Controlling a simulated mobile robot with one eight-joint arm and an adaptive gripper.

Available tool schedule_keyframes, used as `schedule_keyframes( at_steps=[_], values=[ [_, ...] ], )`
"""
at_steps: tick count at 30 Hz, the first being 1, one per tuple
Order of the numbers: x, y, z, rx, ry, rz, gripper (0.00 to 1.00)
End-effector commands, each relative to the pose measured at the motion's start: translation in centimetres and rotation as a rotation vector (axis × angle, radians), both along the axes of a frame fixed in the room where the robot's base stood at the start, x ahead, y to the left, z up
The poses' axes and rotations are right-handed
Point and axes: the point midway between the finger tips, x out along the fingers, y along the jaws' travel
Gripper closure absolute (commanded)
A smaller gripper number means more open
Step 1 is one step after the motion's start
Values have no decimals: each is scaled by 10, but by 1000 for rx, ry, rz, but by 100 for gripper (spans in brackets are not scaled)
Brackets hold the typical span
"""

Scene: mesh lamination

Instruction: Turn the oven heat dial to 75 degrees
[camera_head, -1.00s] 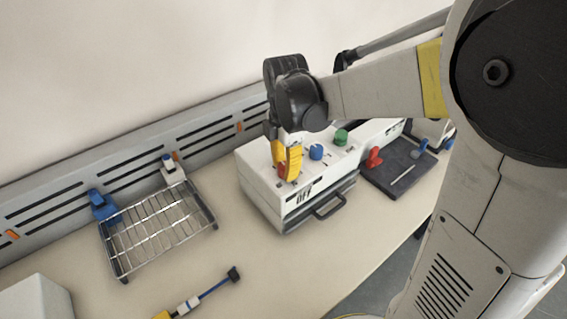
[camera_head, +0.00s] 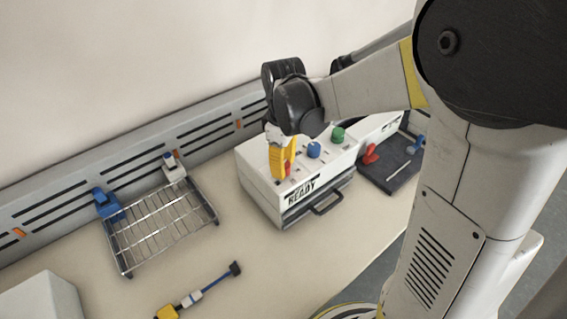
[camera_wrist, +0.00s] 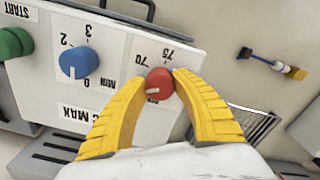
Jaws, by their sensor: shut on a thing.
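The red heat dial (camera_wrist: 161,82) is on the white oven (camera_wrist: 128,60) panel, beside printed marks 70 and 75. Its white pointer line lies toward the left, on the 70 side in the wrist view. My gripper (camera_wrist: 160,76) is shut on the dial, with one yellow finger on each side. In the head view my gripper (camera_head: 283,168) reaches down to the oven's (camera_head: 265,186) left end, and only part of the red dial (camera_head: 289,169) shows behind the fingers. The oven front reads READY.
A blue dial (camera_head: 314,150) and a green button (camera_head: 338,134) stand on the oven top beside the red dial. A wire rack (camera_head: 160,228) is to the left. A blue-handled tool (camera_head: 200,292) lies on the table. A dark tray (camera_head: 390,165) sits right.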

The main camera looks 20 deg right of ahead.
Motion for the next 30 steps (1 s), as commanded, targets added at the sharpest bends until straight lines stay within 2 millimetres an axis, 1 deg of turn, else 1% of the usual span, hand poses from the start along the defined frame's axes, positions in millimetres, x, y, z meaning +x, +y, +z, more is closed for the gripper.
schedule_keyframes(
  at_steps=[30],
  values=[
    [0,0,0,0,0,-964,99]
  ],
)
